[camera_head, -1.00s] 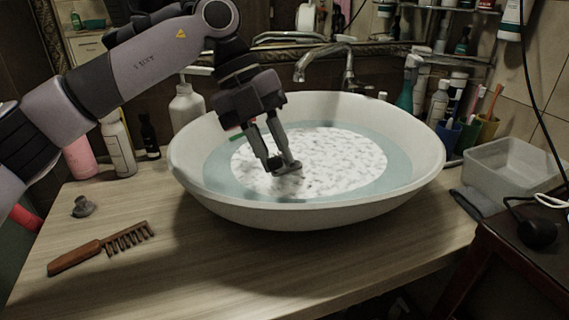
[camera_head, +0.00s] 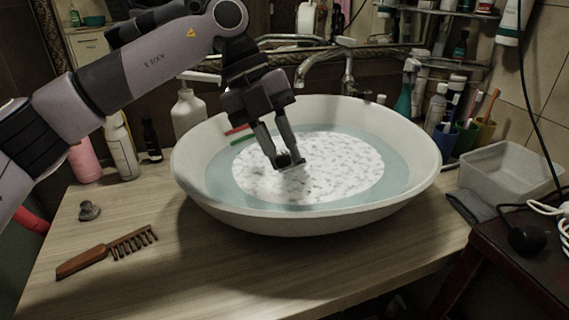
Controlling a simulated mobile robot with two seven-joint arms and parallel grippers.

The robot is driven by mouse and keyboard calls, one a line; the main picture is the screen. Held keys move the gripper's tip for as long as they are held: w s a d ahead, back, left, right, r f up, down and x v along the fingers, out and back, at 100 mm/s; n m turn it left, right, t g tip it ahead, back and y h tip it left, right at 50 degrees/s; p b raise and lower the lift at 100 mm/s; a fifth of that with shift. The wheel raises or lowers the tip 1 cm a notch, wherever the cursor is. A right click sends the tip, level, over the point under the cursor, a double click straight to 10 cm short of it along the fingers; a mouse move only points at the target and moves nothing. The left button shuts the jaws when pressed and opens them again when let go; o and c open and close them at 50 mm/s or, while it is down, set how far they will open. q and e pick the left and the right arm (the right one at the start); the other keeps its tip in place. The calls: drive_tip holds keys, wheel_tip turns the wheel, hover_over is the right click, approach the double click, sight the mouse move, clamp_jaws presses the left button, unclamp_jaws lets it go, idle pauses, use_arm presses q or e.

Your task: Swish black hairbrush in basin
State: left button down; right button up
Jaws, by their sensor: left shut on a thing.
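My left gripper (camera_head: 288,163) points down into the white basin (camera_head: 305,221), its fingertips at the foamy water (camera_head: 330,170). It is shut on a small dark piece between the fingertips, which I take to be the black hairbrush (camera_head: 290,160). Most of the brush is hidden by the fingers or the foam. The basin stands on the wooden counter and holds bluish water with a wide patch of white foam. My right gripper is not in view.
A brown wooden comb (camera_head: 107,251) and a small grey stopper (camera_head: 89,210) lie on the counter (camera_head: 215,270) to the left. A metal faucet (camera_head: 325,65) stands behind the basin. Bottles and a soap dispenser (camera_head: 188,108) stand back left; a clear tub (camera_head: 510,172) is at right.

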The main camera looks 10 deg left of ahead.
use_arm(q)
wheel_tip(320, 180, up, 4)
drive_tip(key=p, duration=0.3)
drive_tip(key=shift+r, duration=0.2)
drive_tip(key=shift+r+p, duration=2.7)
drive_tip(key=shift+r, duration=0.3)
wheel_tip(320, 180, up, 3)
drive_tip(key=p, duration=0.3)
